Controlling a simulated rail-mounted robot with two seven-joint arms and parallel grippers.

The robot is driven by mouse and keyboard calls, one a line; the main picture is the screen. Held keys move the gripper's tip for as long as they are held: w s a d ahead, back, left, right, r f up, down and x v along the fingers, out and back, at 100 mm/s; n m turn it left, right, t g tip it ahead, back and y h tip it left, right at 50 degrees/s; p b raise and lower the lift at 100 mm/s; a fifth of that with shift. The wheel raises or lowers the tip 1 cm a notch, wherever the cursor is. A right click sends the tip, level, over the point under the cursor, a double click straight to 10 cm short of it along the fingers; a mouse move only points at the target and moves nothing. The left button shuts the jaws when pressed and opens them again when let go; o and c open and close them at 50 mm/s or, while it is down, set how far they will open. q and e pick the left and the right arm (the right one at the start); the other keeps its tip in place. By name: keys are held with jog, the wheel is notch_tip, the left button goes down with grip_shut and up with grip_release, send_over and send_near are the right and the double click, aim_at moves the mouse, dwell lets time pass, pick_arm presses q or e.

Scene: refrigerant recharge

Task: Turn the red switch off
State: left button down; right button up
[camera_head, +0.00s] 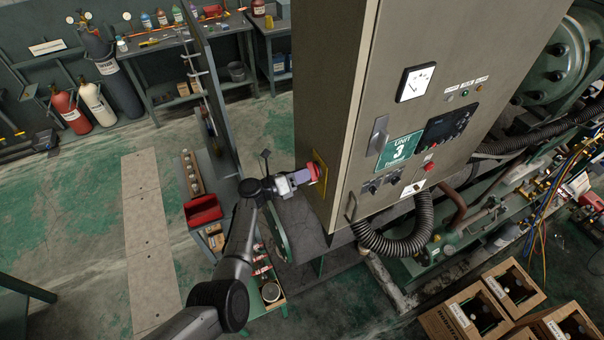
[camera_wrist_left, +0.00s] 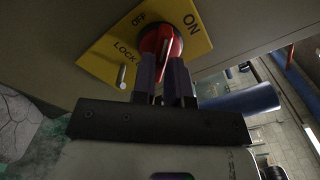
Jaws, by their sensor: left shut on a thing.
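The red switch (camera_wrist_left: 160,42) is a round rotary knob on a yellow plate (camera_wrist_left: 196,22) marked OFF, ON and LOCK. The plate is on the side of the tall grey cabinet (camera_head: 335,90). In the head view the red switch (camera_head: 314,172) shows at the cabinet's left face. My left gripper (camera_wrist_left: 172,70) is shut on the switch, with its dark fingers on either side of the knob's handle. In the head view my left gripper (camera_head: 303,178) reaches the switch from the left. The fingers hide the lower part of the knob. My right gripper is not in view.
A metal pin (camera_wrist_left: 122,77) sticks out of the plate near the word LOCK. A cart with a red bin (camera_head: 203,210) stands left of the cabinet, beneath my left arm. A thick black hose (camera_head: 395,243) hangs at the cabinet's base. Wooden crates (camera_head: 515,287) stand at lower right.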

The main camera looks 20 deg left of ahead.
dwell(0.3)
pick_arm(q)
jog(key=n, duration=0.4)
jog(key=shift+n, duration=0.3)
jog(key=n, duration=0.3)
jog(key=c, duration=1.2)
grip_release()
jog(key=shift+v, duration=4.5)
